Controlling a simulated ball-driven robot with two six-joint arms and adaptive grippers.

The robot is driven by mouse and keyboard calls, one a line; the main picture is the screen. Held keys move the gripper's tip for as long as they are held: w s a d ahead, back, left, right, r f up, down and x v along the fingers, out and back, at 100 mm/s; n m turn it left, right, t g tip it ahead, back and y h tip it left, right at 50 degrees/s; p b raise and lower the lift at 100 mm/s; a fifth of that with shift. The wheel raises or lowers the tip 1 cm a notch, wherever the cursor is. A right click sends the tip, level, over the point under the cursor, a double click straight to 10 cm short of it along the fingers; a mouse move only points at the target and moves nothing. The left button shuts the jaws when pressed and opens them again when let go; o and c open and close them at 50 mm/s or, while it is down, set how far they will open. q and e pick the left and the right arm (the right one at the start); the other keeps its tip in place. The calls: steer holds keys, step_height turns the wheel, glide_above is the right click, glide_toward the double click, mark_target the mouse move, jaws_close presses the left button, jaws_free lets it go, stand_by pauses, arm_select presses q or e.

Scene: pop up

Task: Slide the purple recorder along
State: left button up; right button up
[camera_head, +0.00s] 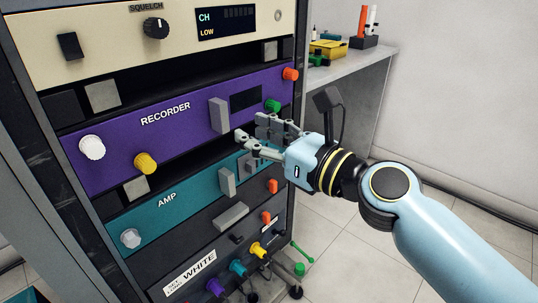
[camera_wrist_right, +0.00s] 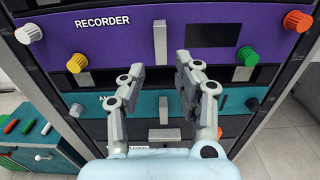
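The purple recorder (camera_head: 180,128) is a wide rack unit with a "RECORDER" label, a grey vertical handle (camera_head: 219,116), a dark screen and white, yellow, green and orange knobs. In the right wrist view the recorder (camera_wrist_right: 120,45) fills the upper part, and its handle (camera_wrist_right: 160,41) stands ahead, roughly between the finger lines. My right gripper (camera_head: 258,138) is in front of the rack, just right of and below the handle, apart from it. Its fingers are spread, and nothing shows between them in the right wrist view (camera_wrist_right: 158,78). My left gripper is not in view.
A teal amp unit (camera_head: 185,200) sits below the recorder, and a cream squelch unit (camera_head: 110,40) above. Coloured plugs and cables (camera_head: 237,268) show at the bottom. A grey bench (camera_head: 350,66) with small tools stands behind at right. The tiled floor at right looks clear.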

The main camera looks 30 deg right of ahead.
mark_target(225, 118)
steer(key=x, duration=0.8)
steer(key=shift+w+f, duration=0.1)
steer(key=shift+w, duration=0.15)
steer(key=shift+c, duration=0.2)
steer(key=shift+s, duration=0.15)
jaws_close()
